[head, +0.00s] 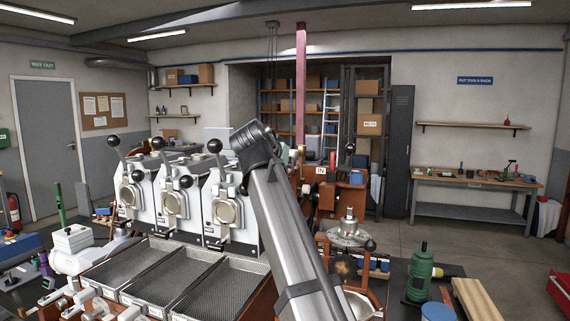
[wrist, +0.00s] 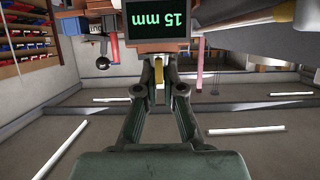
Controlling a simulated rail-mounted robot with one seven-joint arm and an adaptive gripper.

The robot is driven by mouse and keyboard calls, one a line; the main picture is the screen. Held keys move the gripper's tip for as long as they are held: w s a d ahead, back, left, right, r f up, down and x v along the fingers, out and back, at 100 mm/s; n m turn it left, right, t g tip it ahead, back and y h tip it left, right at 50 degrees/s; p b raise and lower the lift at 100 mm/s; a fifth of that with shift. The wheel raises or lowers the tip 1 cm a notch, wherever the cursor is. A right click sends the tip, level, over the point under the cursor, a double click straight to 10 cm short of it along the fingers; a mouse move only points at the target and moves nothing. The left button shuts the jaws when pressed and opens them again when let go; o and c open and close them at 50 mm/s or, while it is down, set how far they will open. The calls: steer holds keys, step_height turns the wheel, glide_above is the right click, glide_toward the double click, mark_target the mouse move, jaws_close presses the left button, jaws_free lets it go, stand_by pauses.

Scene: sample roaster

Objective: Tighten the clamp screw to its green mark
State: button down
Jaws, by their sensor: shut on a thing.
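In the wrist view, which looks upside down, my gripper (wrist: 160,84) is shut on a small yellow piece (wrist: 159,70). The piece looks like the head of the clamp screw, but most of it is hidden between the fingertips. A dark display (wrist: 161,18) just beyond the fingertips reads 15 mm in green, inverted. I cannot make out a green mark on the screw. In the head view my arm hides the gripper and the screw.
White roaster units (head: 173,205) with black-knobbed levers stand left of my arm, with mesh trays (head: 215,290) before them. A red-brown machine (head: 397,190) stands behind the arm. A dark green bottle-shaped thing (head: 419,273) stands at right. Open floor lies before the workbench (head: 470,182).

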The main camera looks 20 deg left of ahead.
steer(key=shift+s+f, duration=0.1)
steer(key=shift+f, duration=0.2)
steer(key=c, duration=1.3)
jaws_free()
steer(key=shift+d, duration=0.1)
steer(key=shift+r, duration=0.2)
steer(key=v, duration=1.1)
steer(key=shift+s+a, duration=0.2)
steer(key=shift+s, duration=0.2)
steer(key=shift+r, duration=0.1)
